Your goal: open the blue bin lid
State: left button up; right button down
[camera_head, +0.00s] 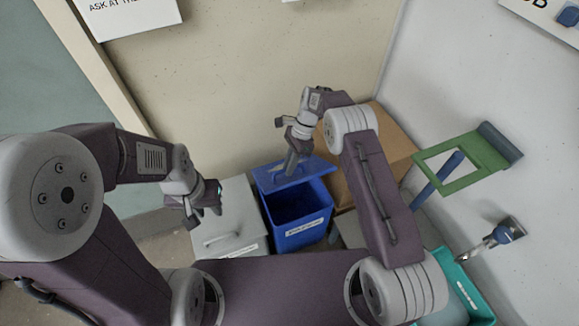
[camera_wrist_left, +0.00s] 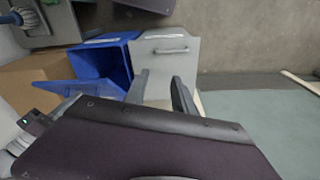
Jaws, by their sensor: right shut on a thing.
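The blue bin (camera_head: 296,225) stands in the middle of the head view, with a white label on its front and its dark inside showing. Its blue lid (camera_head: 316,171) is raised at the back, tilted away from the opening. The bin (camera_wrist_left: 112,58) and lid (camera_wrist_left: 85,93) also show in the left wrist view. My right gripper (camera_head: 291,163) is shut on the lid; its fingers partly hide the spot they hold. My left gripper (camera_head: 205,207) is open and empty, above the grey bin to the left. Its two fingers show apart in the left wrist view (camera_wrist_left: 160,90).
A grey lidded bin (camera_head: 232,222) with a handle stands just left of the blue bin. A cardboard box (camera_head: 388,140) is behind on the right. A green frame-like object (camera_head: 460,163) and a teal bin (camera_head: 464,280) are further right. Walls close off the back and right.

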pick_arm(q)
grip_shut()
jog(key=w+a+r+m+y, duration=0.1)
jog(key=w+a+m+y, duration=0.3)
jog(key=m, duration=0.7)
jog(key=m+t+h, duration=0.2)
jog(key=m+t, duration=0.3)
jog(key=m, duration=1.7)
send_over(284, 183)
jog(key=s+d, duration=0.2)
jog(key=s, duration=0.3)
notch_tip(284, 183, down, 4)
jog(key=f, duration=0.1)
jog(key=x, duration=0.9)
jog(key=shift+w+a+f, duration=0.2)
jog(key=shift+w+a, duration=0.1)
